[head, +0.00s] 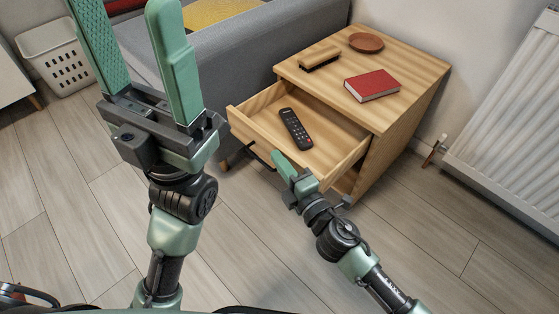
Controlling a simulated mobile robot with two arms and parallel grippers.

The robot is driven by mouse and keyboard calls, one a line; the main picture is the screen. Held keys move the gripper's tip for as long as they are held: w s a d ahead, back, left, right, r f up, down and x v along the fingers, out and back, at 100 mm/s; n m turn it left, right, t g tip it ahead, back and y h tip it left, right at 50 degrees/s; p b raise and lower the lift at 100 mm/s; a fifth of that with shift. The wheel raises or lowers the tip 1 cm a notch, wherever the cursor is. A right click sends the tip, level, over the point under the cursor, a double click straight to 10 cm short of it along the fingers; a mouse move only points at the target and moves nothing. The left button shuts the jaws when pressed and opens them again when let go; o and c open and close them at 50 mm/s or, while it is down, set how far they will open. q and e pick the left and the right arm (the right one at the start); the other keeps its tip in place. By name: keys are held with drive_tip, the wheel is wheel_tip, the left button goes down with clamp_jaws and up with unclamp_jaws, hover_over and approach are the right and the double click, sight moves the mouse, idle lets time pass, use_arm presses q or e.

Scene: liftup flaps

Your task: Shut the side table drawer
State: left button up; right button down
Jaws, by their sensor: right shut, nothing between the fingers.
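The wooden side table (413,105) stands beside the grey sofa, at the upper right of the head view. Its drawer (335,146) is pulled out toward the front left, with a black remote (296,128) lying inside. A dark handle (258,156) shows on the drawer front. My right gripper (279,161) is shut and empty. Its tips are close to the drawer front near the handle; I cannot tell whether they touch it. My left gripper (130,35) is raised at the left, closer to the camera, its two green fingers wide apart with nothing between them.
A brush (320,59), a red book (372,85) and a brown dish (366,42) sit on the table top. The grey sofa (235,60) adjoins the table on the left. A radiator (510,130) is at the right and a white basket (62,58) far left. The front floor is clear.

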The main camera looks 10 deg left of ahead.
drive_tip(key=shift+w+d, duration=0.35)
drive_tip(key=shift+w, duration=0.1)
hover_over(324, 143)
drive_tip(key=shift+s+a, duration=0.35)
drive_tip(key=shift+s, duration=0.05)
drive_tip(key=shift+w+d, duration=0.4)
drive_tip(key=shift+w, duration=0.1)
drive_tip(key=shift+s+a, duration=0.1)
